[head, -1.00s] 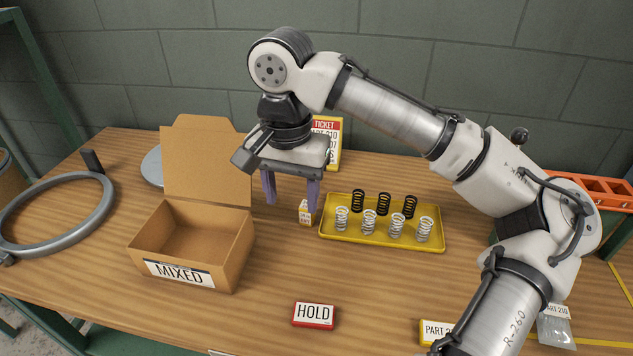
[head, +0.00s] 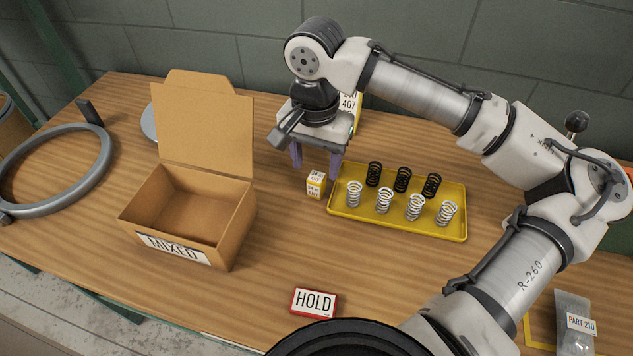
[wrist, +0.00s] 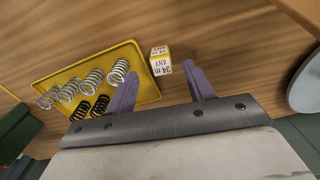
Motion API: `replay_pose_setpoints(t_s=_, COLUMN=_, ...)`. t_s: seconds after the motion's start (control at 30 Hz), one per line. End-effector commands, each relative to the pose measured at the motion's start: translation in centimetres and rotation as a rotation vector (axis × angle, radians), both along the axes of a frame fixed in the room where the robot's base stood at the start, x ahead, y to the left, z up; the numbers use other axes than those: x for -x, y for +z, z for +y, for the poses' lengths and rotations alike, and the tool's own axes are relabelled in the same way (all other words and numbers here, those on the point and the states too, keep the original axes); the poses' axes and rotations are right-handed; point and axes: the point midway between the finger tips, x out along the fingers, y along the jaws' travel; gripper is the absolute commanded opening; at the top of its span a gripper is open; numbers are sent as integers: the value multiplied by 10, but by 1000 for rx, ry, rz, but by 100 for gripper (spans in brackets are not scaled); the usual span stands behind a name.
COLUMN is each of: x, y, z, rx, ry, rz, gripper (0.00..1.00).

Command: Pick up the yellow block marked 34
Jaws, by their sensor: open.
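The small yellow and white block marked 34 (head: 316,184) stands on the wooden table just left of the yellow tray. It also shows in the wrist view (wrist: 160,62), where "34 m ANY" can be read on its label. My gripper (head: 316,166) is open, with two purple fingers pointing down, and appears behind the block in the head view. In the wrist view the block is beyond the fingertips (wrist: 160,74), between their lines and apart from them. Nothing is between the fingers.
A yellow tray (head: 395,226) holds several silver and black springs close to the block's right. An open cardboard box marked MIXED (head: 232,228) stands to the left. A red HOLD sign (head: 314,302) is in front. A ticket stand (head: 349,110) is behind my gripper.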

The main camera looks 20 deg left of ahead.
Motion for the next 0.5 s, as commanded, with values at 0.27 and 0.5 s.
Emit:
replay_pose_setpoints(t_s=0.27, x=-4, y=-25, z=0, rx=2, ry=-1, rz=2, gripper=53)
replay_pose_setpoints(t_s=0.5, x=-5, y=-54, z=0, rx=1, ry=2, rz=1, gripper=53)
